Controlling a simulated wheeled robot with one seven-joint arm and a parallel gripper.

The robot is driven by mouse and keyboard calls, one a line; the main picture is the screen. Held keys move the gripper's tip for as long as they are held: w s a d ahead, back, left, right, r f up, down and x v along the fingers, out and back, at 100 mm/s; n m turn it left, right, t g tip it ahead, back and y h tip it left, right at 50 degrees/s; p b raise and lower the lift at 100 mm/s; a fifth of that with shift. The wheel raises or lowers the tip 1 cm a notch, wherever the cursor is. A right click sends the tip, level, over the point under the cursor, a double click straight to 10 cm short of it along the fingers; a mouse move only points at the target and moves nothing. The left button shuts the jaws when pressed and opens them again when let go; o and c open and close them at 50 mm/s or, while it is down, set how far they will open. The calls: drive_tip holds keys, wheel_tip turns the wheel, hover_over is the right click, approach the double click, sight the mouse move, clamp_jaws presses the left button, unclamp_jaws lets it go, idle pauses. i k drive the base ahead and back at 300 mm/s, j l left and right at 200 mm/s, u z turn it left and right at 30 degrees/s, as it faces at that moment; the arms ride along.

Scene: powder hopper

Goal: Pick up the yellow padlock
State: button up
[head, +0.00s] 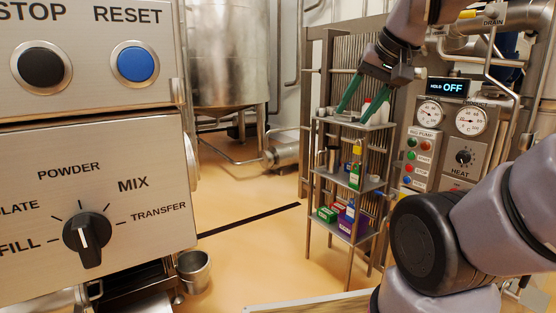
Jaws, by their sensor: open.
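I cannot make out the yellow padlock for sure. A small yellow item (357,150) shows in the head view at the middle level of the metal shelf rack (352,126), just above a green container; it is too small to tell whether it is a padlock or a cap. My gripper (354,116) has green fingers spread apart, pointing down at the rack's top shelf. I see nothing held between them. Small red and white items (367,106) stand by the right finger, which partly hides them.
Green boxes (327,214) and a purple item (349,210) sit on the lower shelf. A gauge panel (451,132) stands close to the rack's right. A large control panel (95,180) fills the left. A metal bucket (194,270) stands on the floor; open floor lies between.

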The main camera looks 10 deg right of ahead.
sight(357, 149)
drive_tip(key=i+z, duration=0.7)
drive_tip(key=i, duration=0.25)
drive_tip(key=i+j+z, duration=0.3)
drive_tip(key=i+l, duration=0.25)
drive_tip(key=i, duration=0.2)
drive_tip(key=z, duration=0.05)
